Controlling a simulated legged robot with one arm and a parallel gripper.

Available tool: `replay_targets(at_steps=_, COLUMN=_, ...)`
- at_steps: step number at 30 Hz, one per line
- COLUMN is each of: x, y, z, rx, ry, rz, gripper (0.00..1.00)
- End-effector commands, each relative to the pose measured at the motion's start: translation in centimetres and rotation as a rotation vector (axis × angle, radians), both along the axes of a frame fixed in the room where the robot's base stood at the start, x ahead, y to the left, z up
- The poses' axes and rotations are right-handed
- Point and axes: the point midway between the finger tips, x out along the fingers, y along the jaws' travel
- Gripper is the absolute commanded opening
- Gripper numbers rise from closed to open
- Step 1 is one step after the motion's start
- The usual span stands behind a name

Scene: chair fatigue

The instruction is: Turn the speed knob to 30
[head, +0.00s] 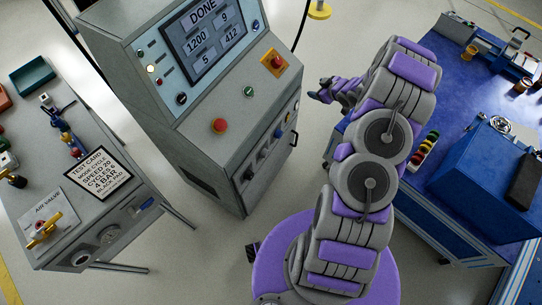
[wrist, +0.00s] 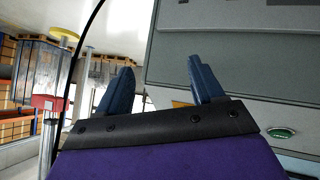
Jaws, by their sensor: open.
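The grey control console (head: 190,160) stands left of my arm in the head view. Several dark knobs sit along its lower front, among them one near the bottom (head: 249,174) and one higher up (head: 280,131). Another black knob (head: 181,98) is beside the screen. The labels are too small to read, so I cannot tell which is the speed knob or its setting. My gripper (head: 322,92) is right of the console, apart from it. In the wrist view my gripper (wrist: 162,75) has its two blue fingers spread, with nothing between them.
The console screen (head: 205,36) reads DONE, 1200, 9, 5, 412. Red buttons (head: 219,126) and a green button (head: 249,91) are on the sloped panel. A test card (head: 98,172) lies on the left bench. A blue workbench (head: 440,110) stands right. Floor shows between.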

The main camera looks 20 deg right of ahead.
Motion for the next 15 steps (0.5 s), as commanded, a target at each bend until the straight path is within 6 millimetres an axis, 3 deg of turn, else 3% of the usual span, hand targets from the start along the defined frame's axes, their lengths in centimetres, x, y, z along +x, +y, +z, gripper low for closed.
replay_targets(at_steps=1, x=-0.6, y=-0.1, z=-2.0, rx=0.025, ry=-0.013, rz=0.02, gripper=0.67)
replay_targets(at_steps=7, x=-3.4, y=0.8, z=-7.5, rx=0.137, ry=-0.092, rz=0.122, gripper=0.67)
replay_targets(at_steps=15, x=-10.1, y=3.5, z=-13.9, rx=0.332, ry=-0.188, rz=0.242, gripper=0.67)
